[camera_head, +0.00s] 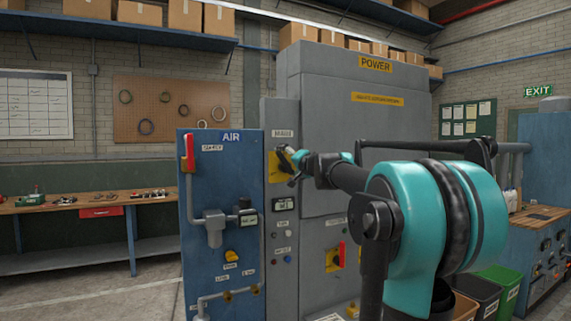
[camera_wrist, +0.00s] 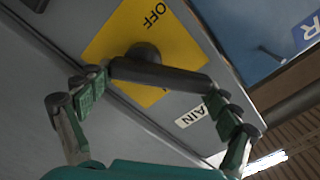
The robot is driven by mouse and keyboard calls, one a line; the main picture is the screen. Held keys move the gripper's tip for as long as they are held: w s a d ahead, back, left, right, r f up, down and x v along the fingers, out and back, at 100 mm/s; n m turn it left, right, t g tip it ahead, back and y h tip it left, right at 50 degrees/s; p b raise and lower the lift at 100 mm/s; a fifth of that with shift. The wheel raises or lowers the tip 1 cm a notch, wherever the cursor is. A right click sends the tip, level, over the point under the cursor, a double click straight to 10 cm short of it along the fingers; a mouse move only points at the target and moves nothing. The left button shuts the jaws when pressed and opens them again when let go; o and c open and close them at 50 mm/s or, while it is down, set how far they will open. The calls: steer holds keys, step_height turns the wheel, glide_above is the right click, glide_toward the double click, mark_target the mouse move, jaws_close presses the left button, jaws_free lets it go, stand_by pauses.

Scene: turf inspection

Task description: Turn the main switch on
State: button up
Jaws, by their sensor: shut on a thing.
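The main switch has a black bar handle (camera_wrist: 158,75) on a round hub, set on a yellow plate (camera_wrist: 118,40). The word OFF shows on the plate in the wrist view; no ON mark is visible there. In the head view the yellow plate (camera_head: 273,168) is at the upper part of the grey cabinet's narrow panel, partly covered by my gripper (camera_head: 293,166). In the wrist view my gripper (camera_wrist: 157,98) is shut on the handle, with one green-padded finger at each end of the bar. A partly hidden label ending in AIN (camera_wrist: 190,117) is beside the plate.
The blue AIR panel (camera_head: 225,160) with a red lever (camera_head: 188,152) and pipework stands directly left of the switch. Lower on the grey POWER cabinet (camera_head: 310,100) is a red and yellow switch (camera_head: 335,257). Bins (camera_head: 500,280) and a workbench stand at the right.

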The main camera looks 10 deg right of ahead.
steer(key=m, duration=0.3)
steer(key=shift+w+d+m, duration=0.15)
steer(key=shift+d+m, duration=0.25)
steer(key=shift+w+d+f+m, duration=0.1)
steer(key=shift+d+m, duration=0.05)
steer(key=shift+m, duration=0.65)
steer(key=shift+d+m, duration=0.15)
steer(key=shift+m, duration=0.65)
steer(key=o, duration=1.4)
steer(key=shift+o, duration=0.2)
steer(key=v, duration=1.2)
